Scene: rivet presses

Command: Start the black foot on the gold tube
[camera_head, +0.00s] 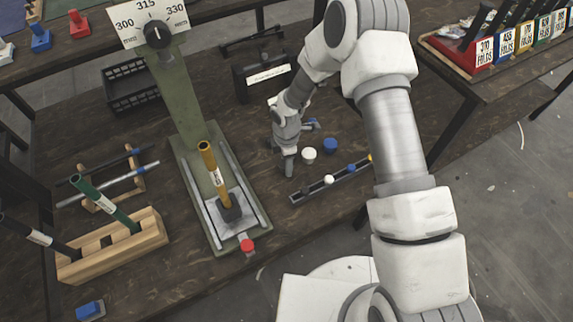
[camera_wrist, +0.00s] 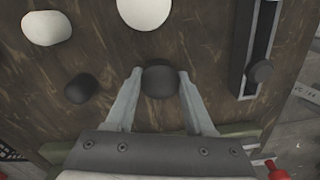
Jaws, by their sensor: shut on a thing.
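The gold tube (camera_head: 212,168) stands slightly tilted, with a paper label, in a dark holder (camera_head: 230,207) on the bed of the green press (camera_head: 185,95). My gripper (camera_head: 289,168) is to the right of the press, low over the bench. In the wrist view my gripper (camera_wrist: 158,83) has a finger on each side of the black foot (camera_wrist: 160,82) and is shut on it. The foot is apart from the tube. I cannot tell whether it is clear of the bench. In the head view the foot is hidden or too small to make out.
A white cap (camera_head: 309,155) and a blue cap (camera_head: 330,145) lie right of my gripper. A slotted rail (camera_head: 335,180) holds small knobs. A wooden rack (camera_head: 120,245) with a green tube (camera_head: 105,202) is left of the press. A red knob (camera_head: 246,245) is at its front.

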